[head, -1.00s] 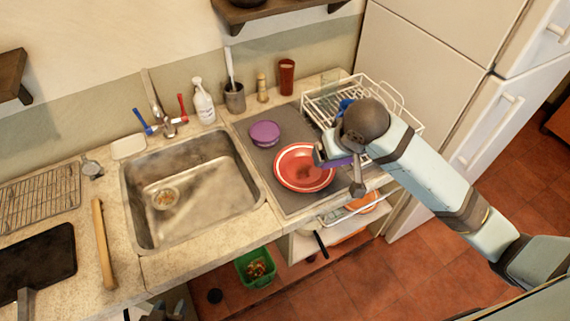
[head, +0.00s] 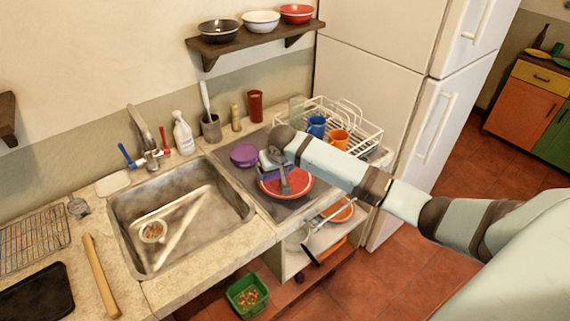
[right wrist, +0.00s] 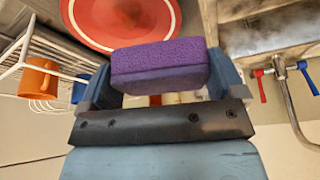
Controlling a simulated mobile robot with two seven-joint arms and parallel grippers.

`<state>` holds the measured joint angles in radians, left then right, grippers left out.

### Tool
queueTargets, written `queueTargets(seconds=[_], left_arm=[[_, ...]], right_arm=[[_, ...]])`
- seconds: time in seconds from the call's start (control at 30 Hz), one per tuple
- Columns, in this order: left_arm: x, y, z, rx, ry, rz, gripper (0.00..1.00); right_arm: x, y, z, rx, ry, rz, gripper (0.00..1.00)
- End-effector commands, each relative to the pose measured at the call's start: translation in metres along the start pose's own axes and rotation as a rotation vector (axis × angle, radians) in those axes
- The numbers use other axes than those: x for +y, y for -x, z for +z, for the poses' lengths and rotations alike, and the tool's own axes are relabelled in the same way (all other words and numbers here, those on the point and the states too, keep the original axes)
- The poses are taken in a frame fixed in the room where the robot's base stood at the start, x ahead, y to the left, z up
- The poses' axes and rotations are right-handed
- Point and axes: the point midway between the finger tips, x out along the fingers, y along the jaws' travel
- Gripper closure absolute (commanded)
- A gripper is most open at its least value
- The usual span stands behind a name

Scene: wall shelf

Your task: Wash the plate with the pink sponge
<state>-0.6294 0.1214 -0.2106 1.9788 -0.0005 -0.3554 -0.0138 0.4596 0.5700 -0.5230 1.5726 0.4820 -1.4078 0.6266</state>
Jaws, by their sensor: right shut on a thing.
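The plate (head: 300,190) is red with a pale ring and lies on the grey drying mat right of the sink. In the right wrist view the plate (right wrist: 120,12) shows a brownish stain at its middle. My right gripper (head: 268,168) is over the left part of the plate. In the right wrist view the right gripper (right wrist: 160,80) is shut on a sponge (right wrist: 158,62), which looks purple rather than pink. The sponge is near the plate; I cannot tell whether it touches. My right arm hides part of the plate. My left gripper is out of view.
A purple bowl (head: 244,155) stands close to the gripper. A white dish rack (head: 350,122) with a blue mug (head: 316,126) and an orange mug (head: 338,139) is behind the arm. A shelf (head: 255,42) with bowls hangs above.

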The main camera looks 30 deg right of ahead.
Motion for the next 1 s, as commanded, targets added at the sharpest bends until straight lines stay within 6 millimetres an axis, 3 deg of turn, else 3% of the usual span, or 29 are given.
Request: queueTargets(seconds=[0.1,0.3,0.57,1.0], left_arm=[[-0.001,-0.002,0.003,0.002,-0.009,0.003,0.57],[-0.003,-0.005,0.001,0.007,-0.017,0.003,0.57],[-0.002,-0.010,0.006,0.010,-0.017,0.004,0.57],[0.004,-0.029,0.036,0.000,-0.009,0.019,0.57]], right_arm=[[0.033,-0.034,-0.022,0.006,-0.050,0.022,0.30],[0.061,-0.057,-0.039,0.015,-0.092,0.036,0.30],[0.064,-0.066,-0.037,0.017,-0.096,0.038,0.30],[0.064,-0.095,-0.025,0.017,-0.094,0.039,0.30]])
